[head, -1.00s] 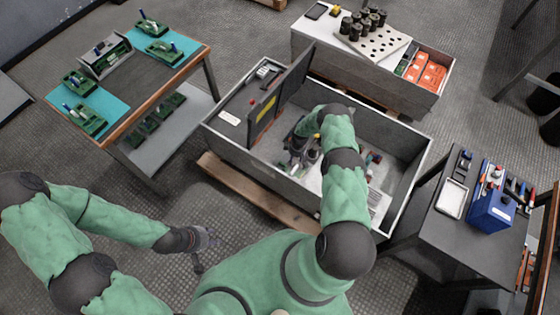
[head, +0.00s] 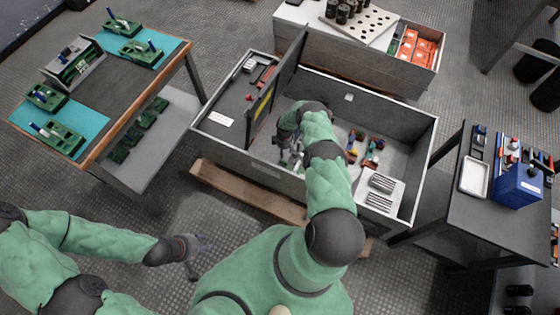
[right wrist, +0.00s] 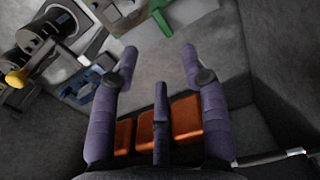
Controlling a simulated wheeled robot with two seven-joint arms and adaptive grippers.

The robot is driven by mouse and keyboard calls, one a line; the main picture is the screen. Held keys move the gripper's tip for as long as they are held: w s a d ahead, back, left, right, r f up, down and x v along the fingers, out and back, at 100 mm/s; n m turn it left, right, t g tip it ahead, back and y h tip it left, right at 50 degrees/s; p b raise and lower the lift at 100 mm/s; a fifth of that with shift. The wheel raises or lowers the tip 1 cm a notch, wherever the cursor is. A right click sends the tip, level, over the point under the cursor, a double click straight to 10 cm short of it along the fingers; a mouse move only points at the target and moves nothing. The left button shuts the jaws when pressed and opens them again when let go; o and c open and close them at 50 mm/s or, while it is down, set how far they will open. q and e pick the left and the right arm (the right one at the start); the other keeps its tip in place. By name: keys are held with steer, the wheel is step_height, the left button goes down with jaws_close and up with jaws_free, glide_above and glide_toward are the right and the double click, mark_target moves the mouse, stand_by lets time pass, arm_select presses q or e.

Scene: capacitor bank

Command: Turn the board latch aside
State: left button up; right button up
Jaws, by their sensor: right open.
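I cannot make out the board latch for certain in either view. My right arm reaches into the open grey cabinet (head: 428,150), and my right gripper (head: 292,155) is low inside it, right of the raised dark door panel (head: 278,85), partly hidden by my arm. In the right wrist view the right gripper (right wrist: 157,72) is open, with nothing between its fingers. A green part (right wrist: 158,14) lies beyond the fingertips at the top, apart from them. My left gripper (head: 195,247) hangs empty over the floor outside the cabinet; its finger opening is too small to judge.
Orange blocks (right wrist: 150,132) show behind the fingers in the wrist view, with dark cylinders (right wrist: 35,38) at upper left. A bench with green boards (head: 60,138) stands left. A tool table with a blue box (head: 517,187) stands right. A wooden pallet (head: 250,197) lies under the cabinet.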

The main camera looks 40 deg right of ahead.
mark_target(284, 161)
step_height(284, 161, down, 11)
steer(key=b, duration=0.5)
steer(key=shift+b, duration=0.4)
steer(key=shift+w, duration=0.1)
steer(key=shift+c, duration=0.3)
jaws_close()
